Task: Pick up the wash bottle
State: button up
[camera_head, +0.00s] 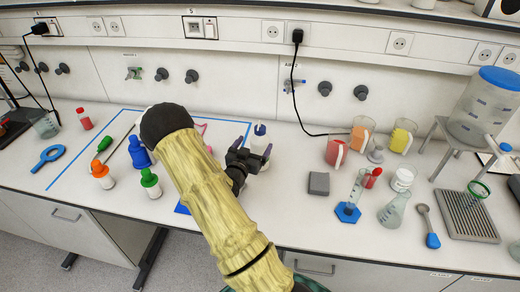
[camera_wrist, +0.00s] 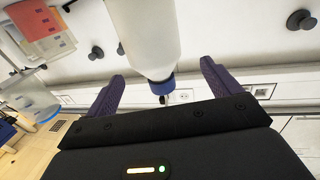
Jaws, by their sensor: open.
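The wash bottle (camera_head: 261,143), white with a dark blue cap, stands on the bench just right of my gripper (camera_head: 252,158). In the wrist view the white bottle body (camera_wrist: 149,35) and its blue cap (camera_wrist: 162,85) appear upside down, near the middle. My gripper is open there, with one purple finger on each side of the bottle in the picture (camera_wrist: 160,82). Gaps show between the fingers and the bottle, and it is not gripped. Its lower part is partly hidden by my gripper in the head view.
Left of my arm stand blue, green-capped and orange-capped bottles (camera_head: 103,176) inside a blue taped outline. To the right are a grey block (camera_head: 319,183), a cylinder on a blue base (camera_head: 348,212), a flask (camera_head: 393,210) and coloured beakers (camera_head: 361,135). A black cable (camera_head: 297,95) hangs behind.

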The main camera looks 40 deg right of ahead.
aim_at(260, 137)
jog(key=shift+w+d+r+p, duration=0.1)
jog(key=shift+d+p, duration=0.2)
jog(key=shift+p, duration=0.05)
jog(key=p+x, duration=0.2)
jog(key=x, duration=0.2)
jog(key=shift+d, duration=0.35)
jog(key=c, duration=1.8)
jog(key=shift+o, duration=0.2)
jog(key=shift+r+b, duration=1.15)
jog(key=shift+r, duration=3.75)
